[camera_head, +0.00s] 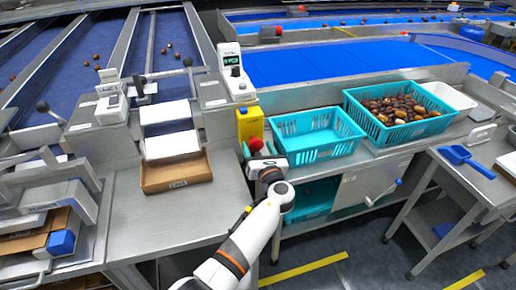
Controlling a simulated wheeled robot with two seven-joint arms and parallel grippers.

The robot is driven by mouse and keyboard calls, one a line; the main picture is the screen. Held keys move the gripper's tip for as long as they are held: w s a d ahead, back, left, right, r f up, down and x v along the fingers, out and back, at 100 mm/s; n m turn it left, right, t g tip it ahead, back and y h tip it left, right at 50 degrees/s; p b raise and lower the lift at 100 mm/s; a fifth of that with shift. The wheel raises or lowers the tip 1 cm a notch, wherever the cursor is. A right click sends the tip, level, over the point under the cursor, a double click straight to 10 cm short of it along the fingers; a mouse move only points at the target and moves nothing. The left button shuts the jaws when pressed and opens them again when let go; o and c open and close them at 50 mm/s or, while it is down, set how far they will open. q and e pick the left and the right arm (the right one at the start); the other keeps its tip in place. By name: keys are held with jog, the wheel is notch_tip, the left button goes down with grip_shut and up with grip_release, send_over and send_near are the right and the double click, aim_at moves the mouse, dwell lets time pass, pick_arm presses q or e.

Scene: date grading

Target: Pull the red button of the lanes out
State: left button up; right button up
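A red button (256,144) shows at the lower front of a yellow box (250,123), which stands on the steel counter left of the empty teal crate. The fingertips are small and partly hidden by the gripper body. I cannot tell whether they touch the button or how far they are apart.
An empty teal crate (318,151) stands close to the right of my gripper. A teal crate of dates (351,105) is beyond it. A cardboard tray (176,188) sits on the counter to the left. A grey-white device (237,84) stands behind the yellow box.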

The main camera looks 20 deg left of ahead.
pick_arm(q)
jog(key=shift+s+d+p, duration=0.25)
jog(key=shift+s+p, duration=0.05)
jog(key=shift+p, duration=0.15)
jog(key=p+v, duration=0.4)
jog(key=v, duration=0.7)
jog(key=shift+s+d+f, duration=0.1)
